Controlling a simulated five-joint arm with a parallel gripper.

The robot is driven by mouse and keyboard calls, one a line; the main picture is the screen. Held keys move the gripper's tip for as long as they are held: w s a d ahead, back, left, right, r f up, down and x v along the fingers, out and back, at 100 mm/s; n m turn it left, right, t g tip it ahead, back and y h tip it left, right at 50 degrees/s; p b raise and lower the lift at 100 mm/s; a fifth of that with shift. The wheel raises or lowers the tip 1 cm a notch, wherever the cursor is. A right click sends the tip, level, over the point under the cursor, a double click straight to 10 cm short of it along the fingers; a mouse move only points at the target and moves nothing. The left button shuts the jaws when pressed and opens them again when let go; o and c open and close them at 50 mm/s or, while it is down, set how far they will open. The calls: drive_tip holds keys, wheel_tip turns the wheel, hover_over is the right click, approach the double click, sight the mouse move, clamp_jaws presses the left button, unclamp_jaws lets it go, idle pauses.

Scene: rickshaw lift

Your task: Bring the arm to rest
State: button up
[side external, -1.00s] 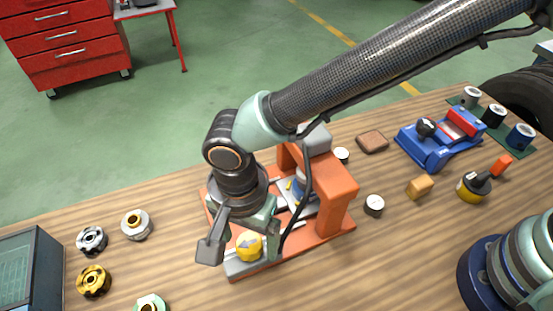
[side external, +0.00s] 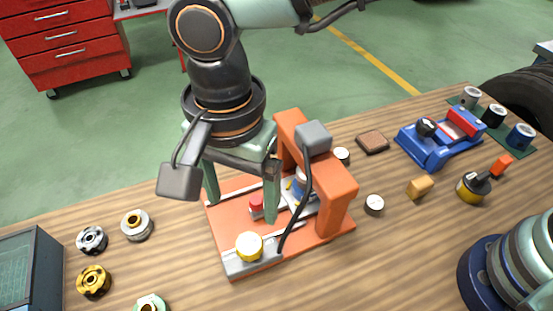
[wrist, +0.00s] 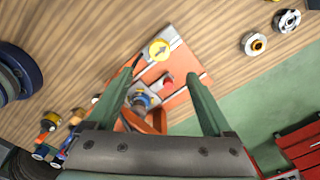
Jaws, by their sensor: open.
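My gripper (side external: 241,205) is open, with its two green fingers pointing down above the orange fixture (side external: 232,228). In the wrist view my gripper (wrist: 165,88) has its fingers spread wide with nothing between the tips. The fixture has an orange arch (side external: 336,185) at its right side. A small red-topped part (side external: 257,204) stands on the base near the right finger. A blue-and-white part (side external: 299,186) sits partly hidden under the arch.
Several round metal parts (side external: 92,240) lie at the left beside a dark crate (side external: 30,265). A red drawer cabinet (side external: 62,45) stands beyond the table.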

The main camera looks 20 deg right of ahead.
drive_tip(key=shift+r, duration=0.15)
drive_tip(key=w+d+r+n+t+y, duration=0.1)
drive_tip(key=w+d+r+n, duration=0.2)
drive_tip(key=d, duration=0.7)
drive_tip(key=w+d+r+n+t, duration=0.1)
drive_tip(key=w+d+r, duration=0.35)
drive_tip(key=d, duration=0.65)
drive_tip(key=s+d+n+t, duration=0.1)
drive_tip(key=d+n, duration=0.1)
drive_tip(key=d, duration=0.7)
drive_tip(key=s+d+f+n+t+h, duration=0.1)
drive_tip(key=s+d+n+t, duration=0.1)
drive_tip(key=d, duration=0.7)
drive_tip(key=shift+s+f+n+t, duration=0.15)
drive_tip(key=shift+f+n+t, duration=0.15)
drive_tip(key=shift+n, duration=0.3)
drive_tip(key=shift+r, duration=0.1)
